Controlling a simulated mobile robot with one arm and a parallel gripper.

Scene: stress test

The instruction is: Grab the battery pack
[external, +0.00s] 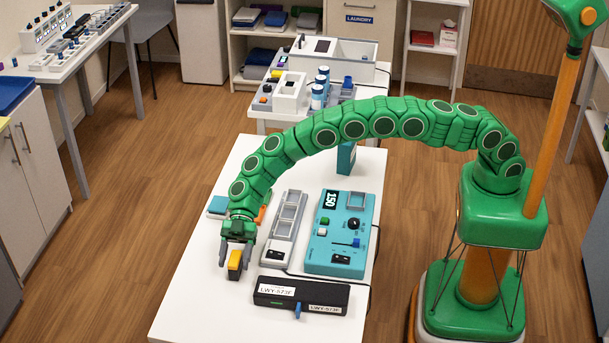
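A small block with a yellow top and dark lower part (235,262), which looks like the battery pack, is upright near the left edge of the white table. My gripper (236,257) points down over it, with one finger on each side. I cannot tell whether the fingers press on the block or stand just apart from it. I also cannot tell whether its bottom touches the table.
A grey slotted holder (285,232) and a teal device reading 150 (341,235) lie to the right. A black labelled box (300,296) is in front. A teal upright box (346,158) stands behind. The table's front left (195,312) is clear.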

